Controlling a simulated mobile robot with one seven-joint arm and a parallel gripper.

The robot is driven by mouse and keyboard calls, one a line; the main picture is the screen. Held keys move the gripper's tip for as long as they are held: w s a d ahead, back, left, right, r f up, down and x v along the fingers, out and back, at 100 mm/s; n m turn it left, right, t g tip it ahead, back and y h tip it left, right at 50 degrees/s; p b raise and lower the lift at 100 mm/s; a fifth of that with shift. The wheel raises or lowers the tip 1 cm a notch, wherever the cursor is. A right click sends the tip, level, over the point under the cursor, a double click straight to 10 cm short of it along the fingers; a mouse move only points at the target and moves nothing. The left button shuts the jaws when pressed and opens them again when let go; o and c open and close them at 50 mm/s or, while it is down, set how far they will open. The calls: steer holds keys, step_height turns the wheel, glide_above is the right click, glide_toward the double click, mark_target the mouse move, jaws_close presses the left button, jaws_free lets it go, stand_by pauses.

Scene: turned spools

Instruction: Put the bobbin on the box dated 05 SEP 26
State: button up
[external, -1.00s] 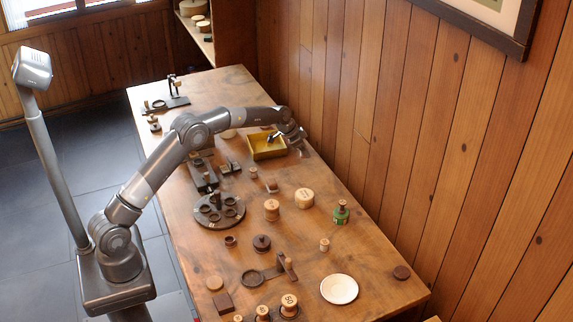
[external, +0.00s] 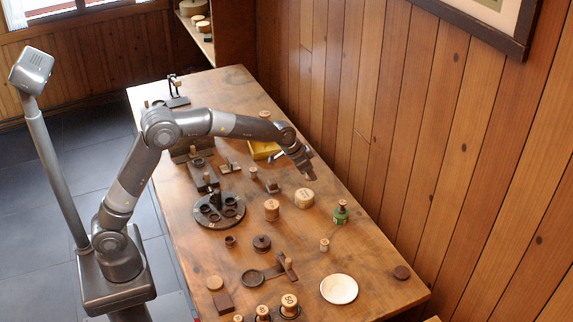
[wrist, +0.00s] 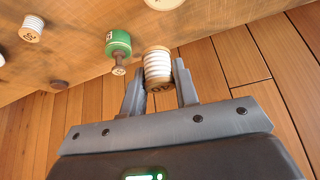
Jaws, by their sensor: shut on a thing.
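In the wrist view a bobbin (wrist: 158,68) wound with white thread, with pale wooden ends, sits between the two fingers. My gripper (wrist: 160,84) is shut on it. In the external view my gripper (external: 307,171) is in the air over the table's right side, just behind a round pale wooden box (external: 304,199). That box has dark marks, but I cannot read a date on it. Part of a pale round thing (wrist: 164,4) shows at the top of the wrist view. The bobbin cannot be made out in the external view.
A dark round rack (external: 230,218), a yellow tray (external: 262,150) and a white plate (external: 339,289) are also on the table. The plank wall (external: 400,130) is close on the right.

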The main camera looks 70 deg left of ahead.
steer(key=s+d+r, duration=0.1)
steer(key=s+d, duration=0.5)
steer(key=d, duration=0.1)
glide_above(310, 193)
steer(key=s, duration=0.2)
step_height(310, 193, down, 6)
steer(key=shift+s+a+f, duration=0.1)
steer(key=shift+s+f, duration=0.05)
steer(key=shift+f, duration=2.1)
steer(key=shift+f, duration=0.15)
steer(key=o, duration=0.9)
steer(key=shift+o, duration=0.2)
